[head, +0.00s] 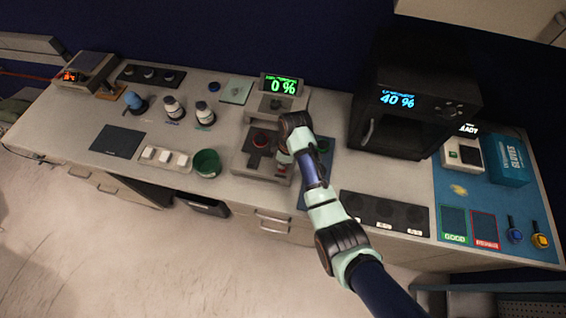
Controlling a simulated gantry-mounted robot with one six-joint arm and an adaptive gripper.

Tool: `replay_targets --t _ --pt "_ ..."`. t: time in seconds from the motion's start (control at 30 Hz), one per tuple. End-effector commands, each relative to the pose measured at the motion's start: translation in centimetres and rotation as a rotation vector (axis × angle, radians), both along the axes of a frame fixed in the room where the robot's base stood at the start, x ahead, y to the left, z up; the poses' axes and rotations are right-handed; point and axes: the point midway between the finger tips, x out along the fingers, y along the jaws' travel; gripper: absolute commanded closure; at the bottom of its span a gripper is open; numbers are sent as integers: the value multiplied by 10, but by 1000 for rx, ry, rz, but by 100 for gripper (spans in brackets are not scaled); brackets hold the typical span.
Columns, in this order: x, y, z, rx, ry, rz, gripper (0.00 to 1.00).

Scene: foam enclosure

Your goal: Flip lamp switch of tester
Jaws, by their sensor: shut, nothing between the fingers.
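The device that looks like the tester (246,142) stands mid-bench, with a grey body and a display (281,85) on top reading "0 %" in green. I cannot make out the lamp switch; my wrist and gripper cover part of the device's right side.
A black oven-like box (408,125) reading "40 %" stands to the right. A green cup (207,162) and a white tray (165,158) are on the left. A black panel (384,212) lies right of my forearm. A blue mat (470,190) covers the far right.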

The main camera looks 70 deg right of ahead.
Motion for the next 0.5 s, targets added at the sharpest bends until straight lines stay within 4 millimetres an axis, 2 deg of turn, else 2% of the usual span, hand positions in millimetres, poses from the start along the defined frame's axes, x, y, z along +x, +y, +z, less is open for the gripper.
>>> replay_targets --t 0.03,0.5 --pt "0 0 10 0 0 0 100" --pt "0 0 48 1 0 0 100"
